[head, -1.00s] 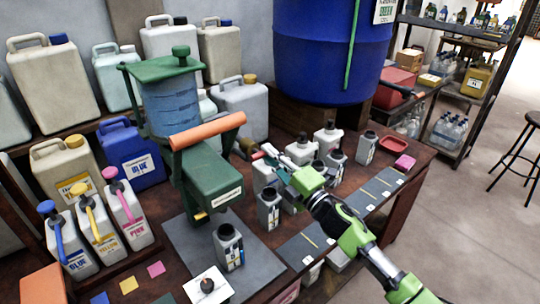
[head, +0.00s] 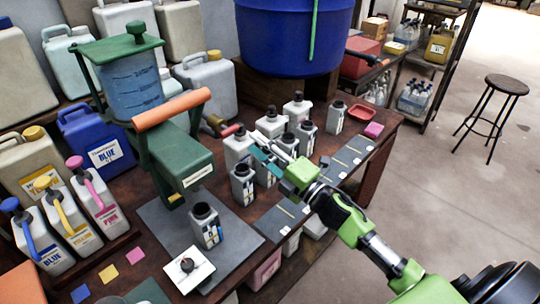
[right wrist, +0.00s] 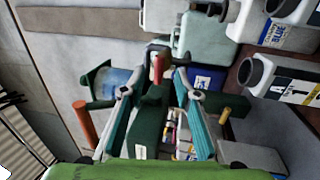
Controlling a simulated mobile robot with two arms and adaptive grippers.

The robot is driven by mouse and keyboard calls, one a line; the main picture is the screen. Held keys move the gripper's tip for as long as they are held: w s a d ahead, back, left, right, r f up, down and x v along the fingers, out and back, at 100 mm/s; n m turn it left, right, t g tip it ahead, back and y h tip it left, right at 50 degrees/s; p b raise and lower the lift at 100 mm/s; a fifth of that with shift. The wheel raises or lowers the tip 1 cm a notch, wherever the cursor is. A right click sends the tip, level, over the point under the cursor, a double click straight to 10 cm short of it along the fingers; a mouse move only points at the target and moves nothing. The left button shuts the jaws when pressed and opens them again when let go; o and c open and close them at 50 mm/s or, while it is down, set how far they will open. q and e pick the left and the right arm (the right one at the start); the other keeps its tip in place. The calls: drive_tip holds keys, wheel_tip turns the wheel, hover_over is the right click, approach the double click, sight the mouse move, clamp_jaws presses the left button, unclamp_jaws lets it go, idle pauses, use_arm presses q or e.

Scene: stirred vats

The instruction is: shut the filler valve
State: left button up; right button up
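A brass valve (head: 213,122) with a red lever (head: 231,130) shows beside the green bench filler (head: 180,160), behind the small bottles. In the right wrist view the red lever (right wrist: 158,68) lies ahead, between the fingers in the picture, and apart from them. My right gripper (head: 262,152) is open and empty, over the small grey bottles, to the right of the lever and short of it. Its two teal fingers stand wide apart in the right wrist view (right wrist: 158,95). Which pipe or vessel the valve joins is hidden. My left gripper is not in view.
Small grey bottles (head: 237,146) crowd below and around my right gripper. The filler has an orange handle (head: 172,108) and a hopper of blue liquid (head: 132,85). A large blue vat (head: 290,40) stands behind. Jugs (head: 207,82) line the back; a stool (head: 500,90) stands on the floor at right.

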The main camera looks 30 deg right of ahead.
drive_tip(key=v, duration=0.4)
drive_tip(key=shift+s, duration=0.15)
idle(0.4)
